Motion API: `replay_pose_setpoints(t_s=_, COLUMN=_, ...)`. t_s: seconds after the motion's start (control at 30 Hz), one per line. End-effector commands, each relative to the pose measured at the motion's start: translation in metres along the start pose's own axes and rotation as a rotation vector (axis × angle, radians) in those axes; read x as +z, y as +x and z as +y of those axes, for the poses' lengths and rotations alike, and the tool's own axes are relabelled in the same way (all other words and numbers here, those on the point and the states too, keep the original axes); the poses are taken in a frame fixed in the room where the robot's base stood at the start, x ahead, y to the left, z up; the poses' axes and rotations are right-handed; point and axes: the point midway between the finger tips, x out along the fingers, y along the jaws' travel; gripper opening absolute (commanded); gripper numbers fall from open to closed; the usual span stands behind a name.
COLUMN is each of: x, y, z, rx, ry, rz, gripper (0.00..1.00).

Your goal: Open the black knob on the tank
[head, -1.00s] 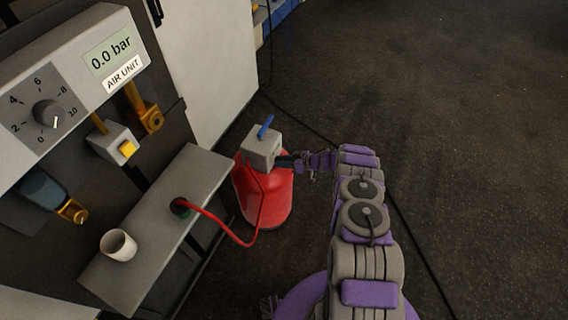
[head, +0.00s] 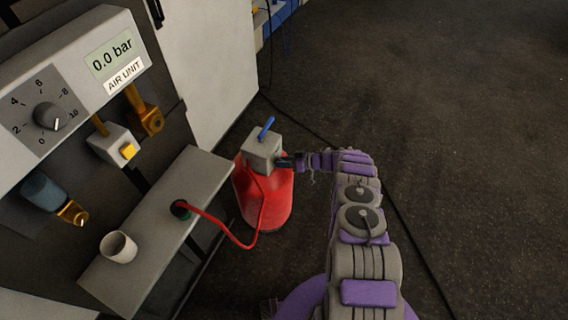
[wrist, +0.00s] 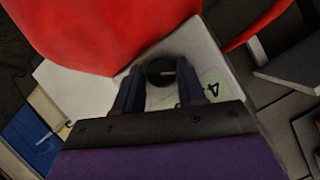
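The red tank (head: 262,200) stands on the floor beside the shelf, with a grey box (head: 262,151) on its top. The black knob (wrist: 160,71) is on a pale face of this box in the wrist view, with a light mark on it. My gripper (head: 290,161) is at the right side of the box. In the wrist view my gripper (wrist: 161,75) has its two dark fingers apart, one on each side of the knob. A narrow gap seems to show beside the knob; contact is not clear. In the head view the knob is hidden by my gripper.
A blue lever (head: 266,128) sticks up from the box. A red hose (head: 228,234) runs from the shelf (head: 150,245) to the tank. A white cup (head: 118,247) stands on the shelf. The air unit (head: 85,75) reads 0.0 bar. The floor at right is clear except for a cable.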

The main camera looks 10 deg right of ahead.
Motion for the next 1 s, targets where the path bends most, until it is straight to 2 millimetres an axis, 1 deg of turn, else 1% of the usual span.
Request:
replay_pose_setpoints(t_s=0.07, x=0.0, y=-0.001, z=0.001, rx=0.002, ry=0.0, rz=0.0, gripper=0.43)
replay_pose_setpoints(t_s=0.3, x=0.001, y=-0.002, z=-0.001, rx=-0.001, ry=0.001, rz=-0.002, gripper=0.43)
replay_pose_setpoints(t_s=0.37, x=0.001, y=-0.005, z=-0.001, rx=-0.001, ry=0.001, rz=-0.002, gripper=0.43)
replay_pose_setpoints(t_s=0.47, x=0.0, y=-0.016, z=-0.001, rx=-0.001, ry=0.001, rz=-0.001, gripper=0.43)
replay_pose_setpoints(t_s=0.57, x=-0.001, y=-0.034, z=-0.002, rx=-0.002, ry=0.001, rz=-0.001, gripper=0.43)
replay_pose_setpoints(t_s=0.8, x=0.0, y=-0.088, z=-0.001, rx=0.0, ry=0.003, rz=0.0, gripper=0.43)
replay_pose_setpoints(t_s=1.0, x=0.0, y=-0.131, z=0.0, rx=0.001, ry=0.001, rz=-0.002, gripper=0.43)
